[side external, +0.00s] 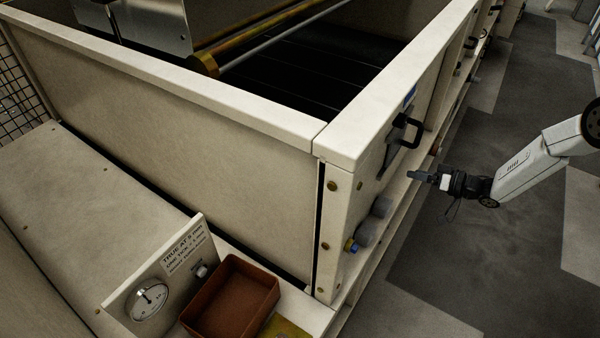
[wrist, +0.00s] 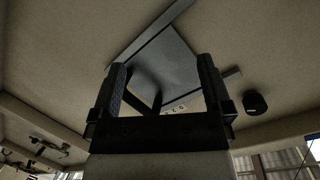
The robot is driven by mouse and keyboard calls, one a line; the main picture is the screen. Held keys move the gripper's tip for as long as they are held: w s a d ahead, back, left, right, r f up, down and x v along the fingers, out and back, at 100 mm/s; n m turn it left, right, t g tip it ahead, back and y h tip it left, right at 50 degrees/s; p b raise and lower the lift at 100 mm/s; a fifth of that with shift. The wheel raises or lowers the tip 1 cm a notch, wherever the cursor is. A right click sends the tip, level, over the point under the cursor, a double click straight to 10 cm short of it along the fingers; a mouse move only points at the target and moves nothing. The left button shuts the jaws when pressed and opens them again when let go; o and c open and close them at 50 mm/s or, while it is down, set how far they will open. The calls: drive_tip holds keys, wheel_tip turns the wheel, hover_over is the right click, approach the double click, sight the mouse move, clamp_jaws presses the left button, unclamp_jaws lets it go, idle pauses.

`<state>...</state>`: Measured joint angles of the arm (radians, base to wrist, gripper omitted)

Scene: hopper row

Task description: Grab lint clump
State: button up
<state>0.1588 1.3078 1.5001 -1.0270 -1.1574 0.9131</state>
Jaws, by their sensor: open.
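I cannot make out a lint clump for certain in either view. Two grey rounded lumps, an upper one (side external: 382,207) and a lower one (side external: 366,234), sit on the outer side of the cream hopper housing (side external: 345,215); I cannot tell what they are. My gripper (side external: 413,175) is to the right of this side face, above and right of the lumps, pointing left. In the wrist view my gripper (wrist: 162,66) is open, with nothing held between its fingers. Beyond the fingers is a grey plate (wrist: 180,62) on the cream wall.
A black handle (side external: 408,130) sticks out of the side face just above my gripper. A brown tray (side external: 232,298) and a round gauge (side external: 148,298) stand at the front. A black knob (wrist: 256,104) shows at right in the wrist view. The grey floor (side external: 460,255) beside the housing is clear.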

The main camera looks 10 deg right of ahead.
sight(389, 204)
wheel_tip(389, 204, down, 13)
drive_tip(key=d+n+g+h, duration=0.1)
drive_tip(key=n, duration=0.6)
drive_tip(key=shift+s+d+f, duration=0.15)
drive_tip(key=shift+s+d, duration=0.1)
drive_tip(key=shift+s, duration=0.2)
drive_tip(key=shift+x, duration=1.3)
drive_tip(key=shift+f+x, duration=0.1)
drive_tip(key=shift+x, duration=1.2)
drive_tip(key=shift+f+x, duration=0.15)
drive_tip(key=shift+x, duration=1.1)
drive_tip(key=c, duration=0.9)
